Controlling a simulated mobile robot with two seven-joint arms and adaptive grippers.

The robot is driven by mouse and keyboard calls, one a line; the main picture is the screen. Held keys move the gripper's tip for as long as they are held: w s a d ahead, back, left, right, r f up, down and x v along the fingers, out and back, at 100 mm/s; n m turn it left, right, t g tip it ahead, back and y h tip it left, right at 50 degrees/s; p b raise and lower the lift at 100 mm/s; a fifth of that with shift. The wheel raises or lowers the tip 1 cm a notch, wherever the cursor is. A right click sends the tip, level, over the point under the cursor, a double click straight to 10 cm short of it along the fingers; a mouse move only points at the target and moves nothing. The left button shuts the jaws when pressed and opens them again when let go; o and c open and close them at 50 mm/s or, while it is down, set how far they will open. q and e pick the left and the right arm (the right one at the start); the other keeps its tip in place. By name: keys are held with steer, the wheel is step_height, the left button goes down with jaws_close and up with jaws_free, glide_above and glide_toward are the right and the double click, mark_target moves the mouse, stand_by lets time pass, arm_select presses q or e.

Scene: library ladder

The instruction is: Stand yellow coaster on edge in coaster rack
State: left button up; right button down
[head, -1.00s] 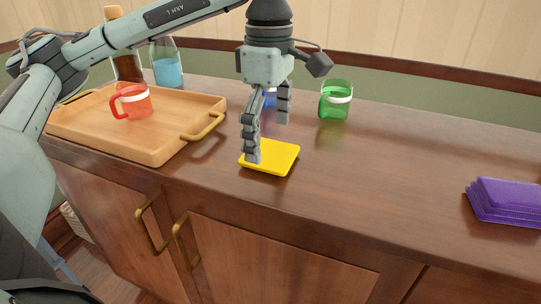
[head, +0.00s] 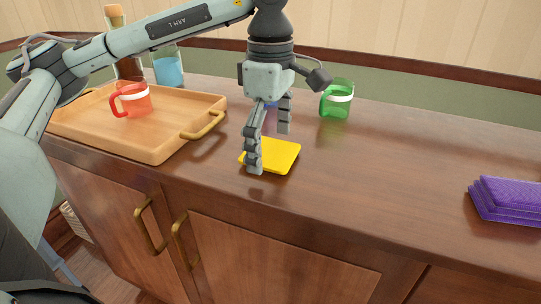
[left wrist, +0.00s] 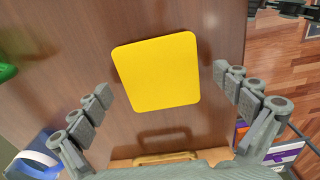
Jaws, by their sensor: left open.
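The yellow coaster (head: 275,155) lies flat on the wooden cabinet top near its front edge. It also shows in the left wrist view (left wrist: 157,71), between and beyond my open fingers. My left gripper (head: 269,152) is open and empty above the coaster; in the head view one finger overlaps the coaster's left side and the other is behind it. I cannot tell whether a finger touches the coaster. A purple ridged block (head: 507,200), which may be the coaster rack, sits at the right edge of the head view, partly cut off.
A wooden tray (head: 165,150) with brass handles stands left, holding a red mug (head: 131,100). A green mug (head: 337,99) stands behind the coaster, and a blue object (left wrist: 38,157) is partly hidden by my gripper. The top between coaster and purple block is clear.

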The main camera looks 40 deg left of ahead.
arm_select(q)
steer(key=shift+c, duration=0.2)
steer(key=c, duration=1.2)
